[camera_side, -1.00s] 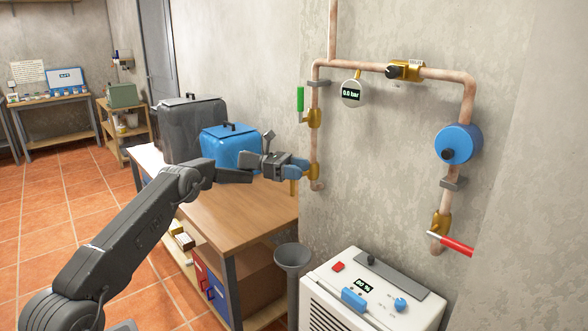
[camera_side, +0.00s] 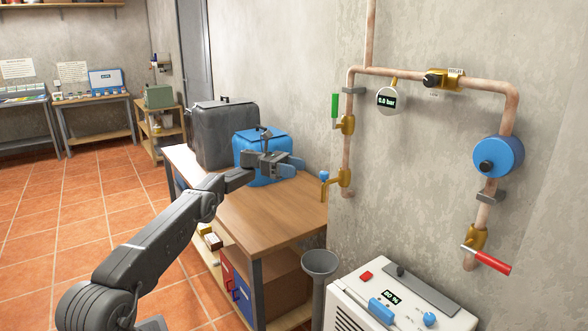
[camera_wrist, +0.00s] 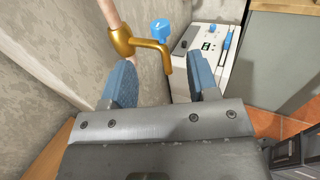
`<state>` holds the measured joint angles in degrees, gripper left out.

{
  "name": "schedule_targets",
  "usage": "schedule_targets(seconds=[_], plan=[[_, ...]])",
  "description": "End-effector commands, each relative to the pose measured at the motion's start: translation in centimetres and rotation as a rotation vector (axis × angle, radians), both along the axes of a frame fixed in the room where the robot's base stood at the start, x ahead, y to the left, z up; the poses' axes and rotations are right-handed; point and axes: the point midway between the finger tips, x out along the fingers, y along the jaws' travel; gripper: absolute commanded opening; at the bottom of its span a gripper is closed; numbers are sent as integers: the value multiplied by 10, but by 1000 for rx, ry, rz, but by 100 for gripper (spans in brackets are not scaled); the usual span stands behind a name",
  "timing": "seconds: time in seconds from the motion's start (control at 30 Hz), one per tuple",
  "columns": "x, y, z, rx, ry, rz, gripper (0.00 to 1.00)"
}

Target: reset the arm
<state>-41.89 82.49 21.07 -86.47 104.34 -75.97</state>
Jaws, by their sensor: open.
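My gripper (camera_side: 296,168) is raised above the wooden workbench (camera_side: 262,212), in front of the blue case. Its two blue fingertips are spread apart with nothing between them. In the wrist view my gripper (camera_wrist: 160,85) points toward the brass tap (camera_wrist: 150,45) with a blue knob (camera_wrist: 160,28), and the tap's spout lies ahead of the gap between the fingers. In the side view the brass tap (camera_side: 338,180) is on the copper pipe, to the right of my gripper and apart from it.
A blue case (camera_side: 258,148) and a dark grey case (camera_side: 222,135) stand on the workbench. The pipework has a gauge (camera_side: 386,101), a green-handled valve (camera_side: 336,106), a blue round unit (camera_side: 498,157) and a red-handled valve (camera_side: 490,262). A grey funnel (camera_side: 320,265) and a white machine (camera_side: 350,308) stand below.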

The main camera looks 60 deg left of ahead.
Motion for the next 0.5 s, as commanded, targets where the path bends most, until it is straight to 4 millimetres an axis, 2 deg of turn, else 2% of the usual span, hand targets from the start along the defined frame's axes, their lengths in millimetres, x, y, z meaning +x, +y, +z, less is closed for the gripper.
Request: schedule_targets(seconds=[0.5], plan=[[2, -3, 4, 11, -2, -2, 54]])
